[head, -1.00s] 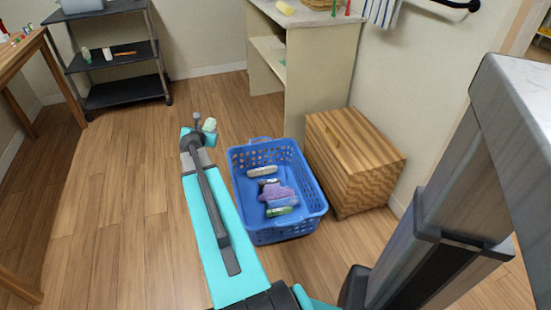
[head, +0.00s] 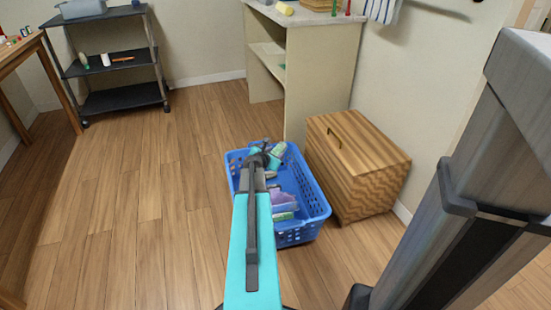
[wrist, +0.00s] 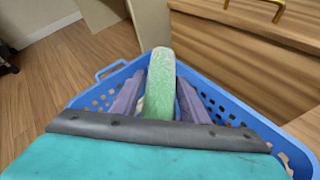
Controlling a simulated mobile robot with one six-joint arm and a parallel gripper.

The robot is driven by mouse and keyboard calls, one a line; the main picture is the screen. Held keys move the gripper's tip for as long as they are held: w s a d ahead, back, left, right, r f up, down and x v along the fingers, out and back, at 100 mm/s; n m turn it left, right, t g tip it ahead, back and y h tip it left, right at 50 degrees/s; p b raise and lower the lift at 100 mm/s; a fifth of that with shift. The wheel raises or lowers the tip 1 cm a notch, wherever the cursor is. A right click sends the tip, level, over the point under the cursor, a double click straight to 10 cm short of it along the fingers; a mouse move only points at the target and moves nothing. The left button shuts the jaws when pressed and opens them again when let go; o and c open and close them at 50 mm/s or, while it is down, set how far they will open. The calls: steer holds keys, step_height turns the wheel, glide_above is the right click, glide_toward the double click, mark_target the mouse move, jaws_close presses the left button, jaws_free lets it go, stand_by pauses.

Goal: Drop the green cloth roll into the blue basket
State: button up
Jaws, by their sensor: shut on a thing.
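The green cloth roll (wrist: 160,92) is pale green and stands out lengthwise between the two purple-grey fingers of my gripper (wrist: 160,98), which is shut on it. In the head view the roll (head: 280,149) shows at the end of my arm, near the far rim of the basket. The blue basket (head: 317,216) stands on the floor, with my gripper above its far left part. In the wrist view the basket's rim (wrist: 238,109) lies behind and below the roll. Several rolled cloths, including a purple one (head: 289,197), lie in the basket, partly hidden by my arm.
A striped wooden chest (head: 365,180) stands close to the basket's right. A cream shelf unit (head: 325,85) is behind it. A dark cart (head: 122,98) stands at the back left, beside a wooden table (head: 20,50). The floor left of the basket is clear.

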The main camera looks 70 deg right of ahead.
steer(key=shift+s+f, duration=0.1)
steer(key=shift+s, duration=0.1)
steer(key=shift+f, duration=0.2)
steer(key=shift+f+b, duration=2.8)
steer(key=shift+b, duration=0.3)
steer(key=o, duration=1.1)
steer(key=shift+p+v, duration=2.2)
steer(key=shift+v, duration=4.7)
